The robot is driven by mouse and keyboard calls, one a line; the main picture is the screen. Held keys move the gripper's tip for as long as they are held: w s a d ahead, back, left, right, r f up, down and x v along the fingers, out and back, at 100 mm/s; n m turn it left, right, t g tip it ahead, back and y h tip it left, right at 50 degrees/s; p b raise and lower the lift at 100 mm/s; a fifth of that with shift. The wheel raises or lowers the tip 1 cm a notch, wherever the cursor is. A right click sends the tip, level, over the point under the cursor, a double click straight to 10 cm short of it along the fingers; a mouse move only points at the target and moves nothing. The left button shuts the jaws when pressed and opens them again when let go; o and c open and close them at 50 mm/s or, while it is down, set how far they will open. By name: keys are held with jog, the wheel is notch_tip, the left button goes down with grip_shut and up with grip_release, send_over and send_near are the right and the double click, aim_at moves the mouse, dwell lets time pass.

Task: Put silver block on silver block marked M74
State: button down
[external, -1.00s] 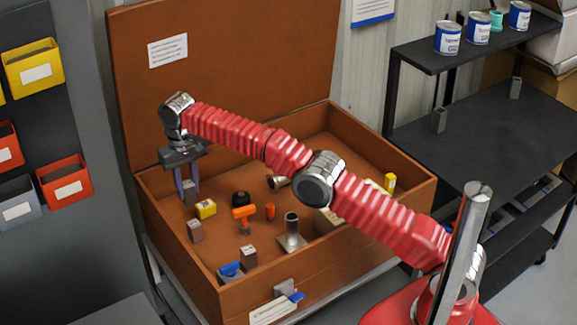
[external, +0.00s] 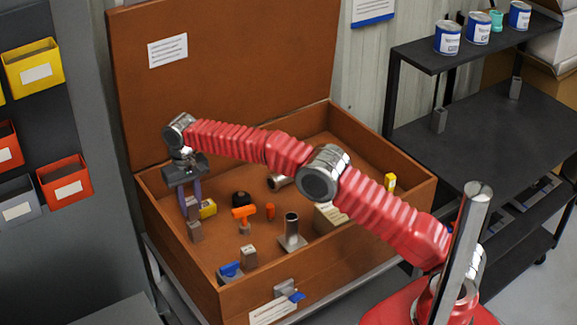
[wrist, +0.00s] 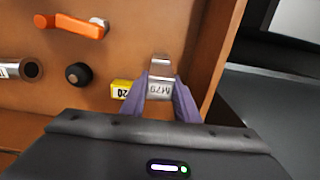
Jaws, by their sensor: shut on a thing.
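My gripper (external: 191,205) is shut on a small silver block (external: 193,212) inside the wooden box. In the wrist view the held silver block (wrist: 161,87) sits between the purple fingers, with a marking that looks like M70 but is hard to read. Another silver block (external: 195,232) stands directly below it in the external view; its marking is not readable there. I cannot tell whether the two touch. A further silver block (external: 249,257) stands near the box's front wall.
A yellow block (external: 208,209) is close to the right of my gripper. A black knob (external: 241,199), an orange T-shaped piece (external: 244,213) and an upright metal tube (external: 291,228) stand farther right. The box's left wall (external: 165,235) is near my gripper.

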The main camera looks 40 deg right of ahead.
aim_at(190, 200)
jog(key=shift+f, duration=1.1)
jog(key=c, duration=1.4)
grip_release()
jog(key=shift+f, duration=0.1)
jog(key=shift+o, duration=0.2)
notch_tip(190, 200, up, 7)
jog(key=shift+f, duration=0.1)
jog(key=shift+r, duration=0.45)
